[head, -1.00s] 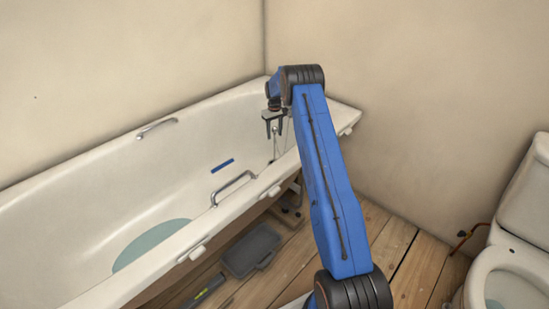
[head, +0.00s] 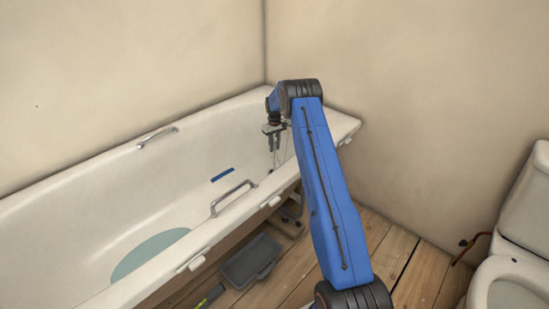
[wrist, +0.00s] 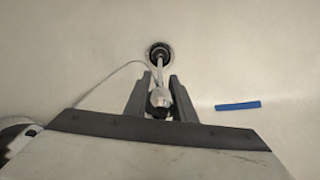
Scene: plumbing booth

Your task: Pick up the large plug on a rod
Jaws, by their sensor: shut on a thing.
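In the wrist view, the large plug on a rod shows as a pale rod (wrist: 159,65) that runs from a dark round piece at the tub's drain to a rounded pale end between my fingers. My gripper (wrist: 160,78) has one grey finger on each side of this rod and is shut on it. In the head view my gripper (head: 273,143) points down inside the far end of the bathtub, with its fingers close together. The plug is too small to make out there. Whether the dark round piece is plug or drain fitting, I cannot tell.
The white bathtub (head: 90,215) has metal grab handles, one on the near rim (head: 232,196). A blue strip (head: 222,175) and a teal patch (head: 150,252) lie inside it. A grey tray (head: 250,260) sits on the floor beside it. A toilet (head: 515,265) stands at right.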

